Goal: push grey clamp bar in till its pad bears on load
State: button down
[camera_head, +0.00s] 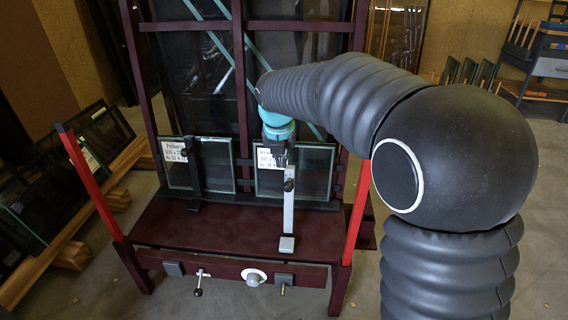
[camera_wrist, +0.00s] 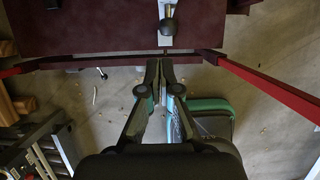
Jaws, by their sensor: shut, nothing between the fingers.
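The pane leans on the frame and carries a white label. My gripper (camera_head: 283,160) is at the bar's upper end in the head view, partly hidden by my own wrist. In the wrist view my gripper (camera_wrist: 159,68) has its fingers together and empty, just below a pale part of the clamp (camera_wrist: 166,10) with a round knob. The pad is hidden, so I cannot tell whether it touches the pane.
A black clamp (camera_head: 193,175) stands before the left-hand pane (camera_head: 214,165). Red arms (camera_head: 90,185) flank the ledge (camera_head: 200,222). A lever (camera_head: 199,282) and white knob (camera_head: 254,277) project from the front beam. Glass sheets rest on timber at left.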

jog(key=w+f, duration=0.7)
jog(key=f, duration=0.1)
jog(key=shift+f, duration=0.4)
jog(key=shift+d, duration=0.1)
